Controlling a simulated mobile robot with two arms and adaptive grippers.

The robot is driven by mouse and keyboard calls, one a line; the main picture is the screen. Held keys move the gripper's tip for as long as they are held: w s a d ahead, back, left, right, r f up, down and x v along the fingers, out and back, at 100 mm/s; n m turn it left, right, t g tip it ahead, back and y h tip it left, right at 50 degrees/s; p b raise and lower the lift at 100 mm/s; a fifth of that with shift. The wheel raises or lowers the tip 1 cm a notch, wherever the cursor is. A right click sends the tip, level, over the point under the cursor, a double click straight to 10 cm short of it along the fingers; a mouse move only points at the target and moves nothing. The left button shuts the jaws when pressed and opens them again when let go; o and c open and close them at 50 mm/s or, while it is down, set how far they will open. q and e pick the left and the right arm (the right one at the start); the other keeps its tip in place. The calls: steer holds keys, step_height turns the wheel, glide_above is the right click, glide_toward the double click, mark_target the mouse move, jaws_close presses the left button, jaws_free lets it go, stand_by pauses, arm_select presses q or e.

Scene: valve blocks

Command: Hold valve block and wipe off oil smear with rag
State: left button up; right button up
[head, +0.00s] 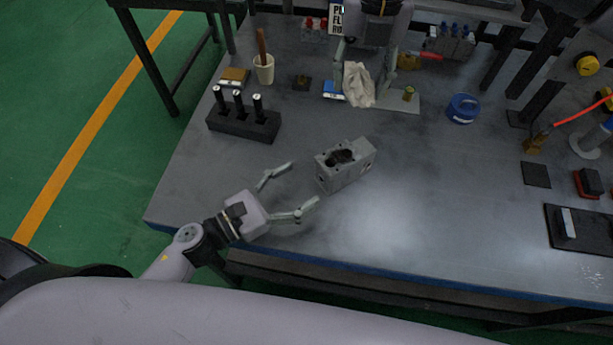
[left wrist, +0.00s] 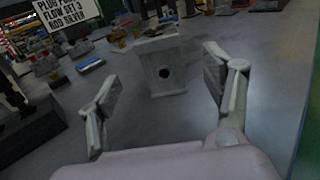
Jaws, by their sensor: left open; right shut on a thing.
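The grey valve block (head: 350,172) stands on the bench near the middle, with a dark oil smear (head: 341,157) on its top. My left gripper (head: 304,182) is open, its two fingers pointing toward the block from the left, apart from it. In the left wrist view the valve block (left wrist: 160,66) stands ahead between the open fingers, with a dark round hole in its near face. My right gripper (head: 364,76), at the back of the bench, is shut on the whitish crumpled rag (head: 357,88), which hangs between its fingers.
A black holder with upright black tools (head: 243,124) stands left of the block. A cup with a brown handle (head: 264,70) is behind it. A blue round dish (head: 463,108) sits to the right. The bench around the block and its front edge is clear.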

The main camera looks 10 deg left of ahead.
mark_target(334, 165)
arm_select(q)
steer(key=x, duration=1.1)
steer(key=shift+w+d+f, duration=0.1)
steer(key=shift+w+d, duration=0.15)
steer(key=shift+w, duration=0.05)
steer(key=shift+c, duration=0.3)
jaws_close()
stand_by(0.3)
